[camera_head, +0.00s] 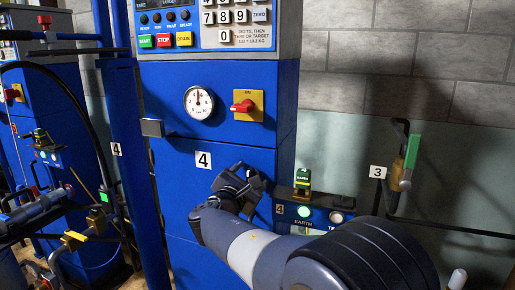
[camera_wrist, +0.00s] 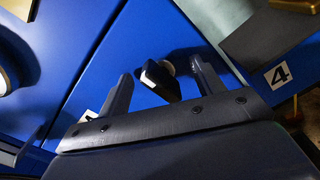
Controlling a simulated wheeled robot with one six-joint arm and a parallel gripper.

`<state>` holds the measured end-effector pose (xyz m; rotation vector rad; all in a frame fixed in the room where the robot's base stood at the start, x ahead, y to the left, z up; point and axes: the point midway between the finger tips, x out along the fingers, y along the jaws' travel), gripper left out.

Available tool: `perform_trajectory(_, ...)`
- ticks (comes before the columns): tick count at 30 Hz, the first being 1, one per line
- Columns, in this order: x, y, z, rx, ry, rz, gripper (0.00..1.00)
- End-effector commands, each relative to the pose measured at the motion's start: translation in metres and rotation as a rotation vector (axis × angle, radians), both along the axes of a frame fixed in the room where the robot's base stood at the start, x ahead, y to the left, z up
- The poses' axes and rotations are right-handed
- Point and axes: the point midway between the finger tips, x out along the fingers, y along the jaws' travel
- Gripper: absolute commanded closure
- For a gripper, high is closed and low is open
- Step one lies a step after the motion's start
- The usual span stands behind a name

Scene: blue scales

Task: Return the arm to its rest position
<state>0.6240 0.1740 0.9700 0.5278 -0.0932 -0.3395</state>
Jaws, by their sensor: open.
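My gripper (camera_head: 240,182) is at the end of my grey and dark arm, in front of the blue cabinet (camera_head: 180,185), just right of and below its "4" label. In the wrist view my gripper (camera_wrist: 160,75) has its two fingers well apart. A small black piece with a pale round part (camera_wrist: 162,80) shows between the fingers against blue; I cannot tell whether it touches them. My arm comes in from the lower right of the head view and is bent towards the cabinet.
The cabinet carries a round dial (camera_head: 199,103), a red switch on a yellow plate (camera_head: 247,105) and a keypad (camera_head: 236,15). A green-topped earth clamp (camera_head: 303,178) sits right of my gripper. Hoses and pipes crowd the left.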

Motion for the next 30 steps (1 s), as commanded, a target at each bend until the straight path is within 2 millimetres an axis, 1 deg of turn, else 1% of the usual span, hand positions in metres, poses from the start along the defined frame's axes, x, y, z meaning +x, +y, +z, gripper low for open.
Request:
perform_trajectory(1,0.000,0.000,0.004,-0.033,0.014,0.000,0.36)
perform_trajectory(5,0.000,0.001,0.004,-0.119,0.045,0.000,0.36)
perform_trajectory(18,0.001,0.002,0.004,-0.406,0.149,-0.001,0.36)
perform_trajectory(24,0.000,0.002,0.001,-0.511,0.187,0.001,0.36)
perform_trajectory(27,-0.012,0.008,-0.001,-0.504,0.182,0.002,0.36)
perform_trajectory(30,-0.018,0.009,-0.001,-0.503,0.183,0.001,0.36)
